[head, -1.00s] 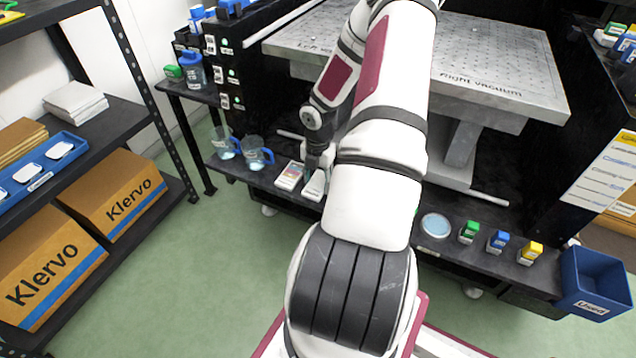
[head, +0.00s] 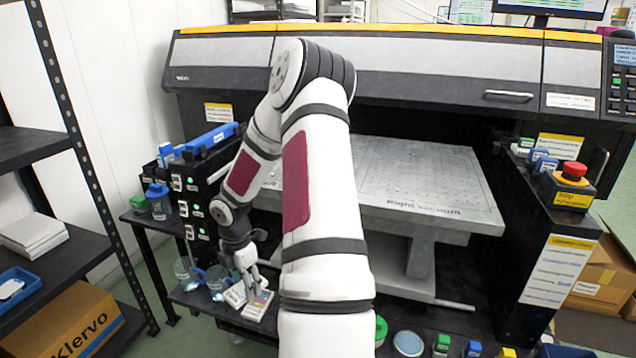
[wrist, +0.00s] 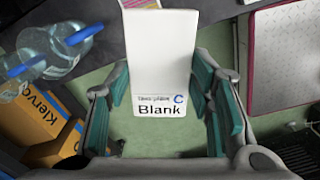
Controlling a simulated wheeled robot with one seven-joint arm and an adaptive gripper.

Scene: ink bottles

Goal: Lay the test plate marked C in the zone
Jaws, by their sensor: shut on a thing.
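The test plate marked C (wrist: 160,62) is a white oblong plate printed "Blank" with a blue C. In the wrist view it lies between the teal finger pads of my gripper (wrist: 163,95), which is shut on it near its printed end. In the head view my gripper (head: 248,274) is low at the left, by the lower shelf, beside a plate with a coloured print (head: 262,298). Which pale face there is plate C is hard to tell. No marked zone can be made out.
Clear beakers with blue handles (wrist: 60,45) stand close left of my gripper. Bottles and a round blue dish (head: 408,343) line the shelf at right. A black rack (head: 195,200) stands left of the bed. The bed's right part is bare.

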